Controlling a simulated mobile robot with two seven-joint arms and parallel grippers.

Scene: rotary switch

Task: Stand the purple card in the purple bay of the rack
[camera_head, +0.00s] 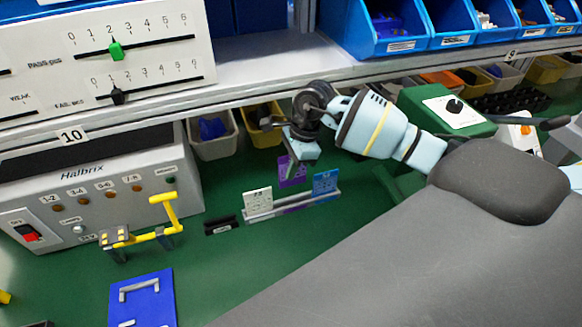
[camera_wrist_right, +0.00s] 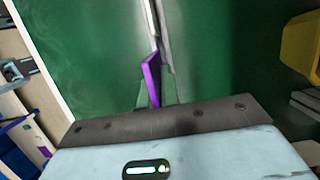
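The purple card (camera_head: 291,173) hangs upright below my right gripper (camera_head: 303,158). In the right wrist view the purple card (camera_wrist_right: 151,80) sits between the fingers of my right gripper (camera_wrist_right: 157,98), which look shut on it. The pale rack (camera_head: 262,215) stands on the green bench with a white card (camera_head: 257,200) at its left end and a blue card (camera_head: 325,185) at its right end. The purple bay (camera_head: 293,208) lies between them. The purple card appears above and behind this bay; the exact gap is hard to tell. My left gripper is out of view.
A small black block (camera_head: 221,225) lies left of the rack. A blue plate (camera_head: 142,297) lies in front. A green box with a dial (camera_head: 447,108) and several bins stand behind, below a shelf.

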